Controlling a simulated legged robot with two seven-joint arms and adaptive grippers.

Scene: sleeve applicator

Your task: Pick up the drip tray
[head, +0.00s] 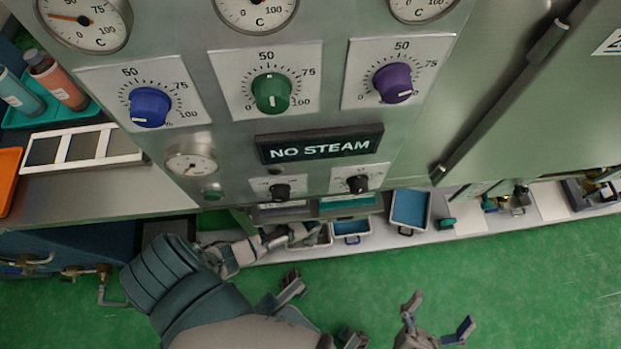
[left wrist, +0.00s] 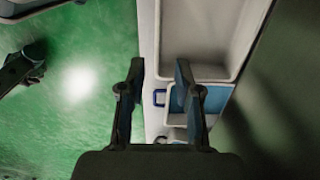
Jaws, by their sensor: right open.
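Several shallow trays sit on the pale ledge under the steel cabinet; I cannot tell for certain which is the drip tray. One is a blue-lined tray (head: 409,207) with a dark handle at its front. A smaller blue-lined tray (head: 351,227) sits to its left. In the left wrist view a large pale tray (left wrist: 207,38) lies beyond a small blue-lined tray (left wrist: 218,98). My left gripper (left wrist: 160,75) is open, its fingers apart with nothing held between them, over the ledge's edge. My right gripper (head: 437,315) is open and empty over the green floor.
The cabinet (head: 300,185) with dials, knobs and a "NO STEAM" sign overhangs the ledge. A steel counter (head: 80,195) with a white three-part tray (head: 84,148) stands at left, above blue equipment with pipes. Small fittings (head: 520,199) lie on the ledge at right. The green floor (head: 550,290) is clear.

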